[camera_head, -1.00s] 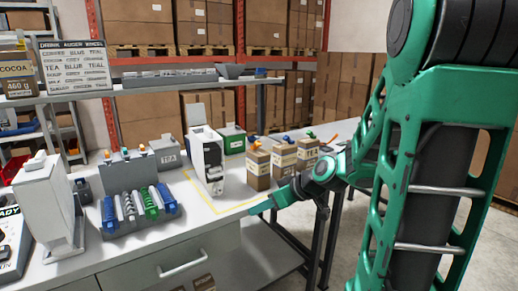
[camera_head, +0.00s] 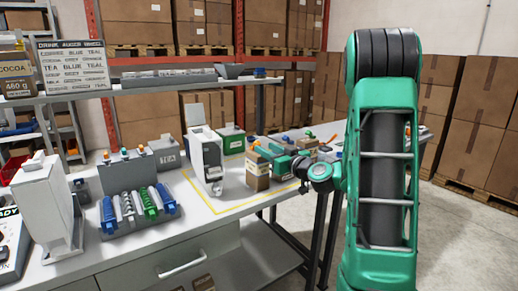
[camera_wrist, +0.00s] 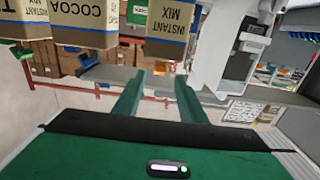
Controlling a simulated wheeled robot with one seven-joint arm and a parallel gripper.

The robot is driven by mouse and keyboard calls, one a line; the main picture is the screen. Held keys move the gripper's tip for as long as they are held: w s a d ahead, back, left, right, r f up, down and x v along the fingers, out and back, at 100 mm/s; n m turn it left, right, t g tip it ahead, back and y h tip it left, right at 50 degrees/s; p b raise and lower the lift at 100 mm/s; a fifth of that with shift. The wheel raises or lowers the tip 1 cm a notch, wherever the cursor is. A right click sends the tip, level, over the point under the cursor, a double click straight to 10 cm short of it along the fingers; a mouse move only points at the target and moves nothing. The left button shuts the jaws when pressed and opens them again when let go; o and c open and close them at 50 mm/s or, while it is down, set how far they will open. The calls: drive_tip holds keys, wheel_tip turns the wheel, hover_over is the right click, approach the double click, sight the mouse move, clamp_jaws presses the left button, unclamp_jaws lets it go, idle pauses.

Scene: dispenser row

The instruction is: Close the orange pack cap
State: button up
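The orange-capped pack (camera_head: 257,170) stands upright on the counter, a brown carton with a pale label. Its orange cap (camera_head: 255,143) is on top; it is too small to tell how far it is open. My gripper (camera_head: 272,157) is just right of this pack, pointing left, and covers part of the packs behind. In the wrist view, which is upside down, my gripper (camera_wrist: 157,92) has its two green fingers apart with nothing between them. Inverted packs hang at the top there, one labelled INSTANT MIX (camera_wrist: 166,25) and one COCOA (camera_wrist: 85,22).
A white dispenser (camera_head: 206,160) with a raised lid stands left of the packs. A rack of coloured levers (camera_head: 138,205) and a white machine (camera_head: 46,205) are farther left. A green box (camera_head: 232,140) is behind. The counter's front right has bare room.

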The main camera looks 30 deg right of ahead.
drive_tip(key=shift+w, duration=2.35)
clamp_jaws()
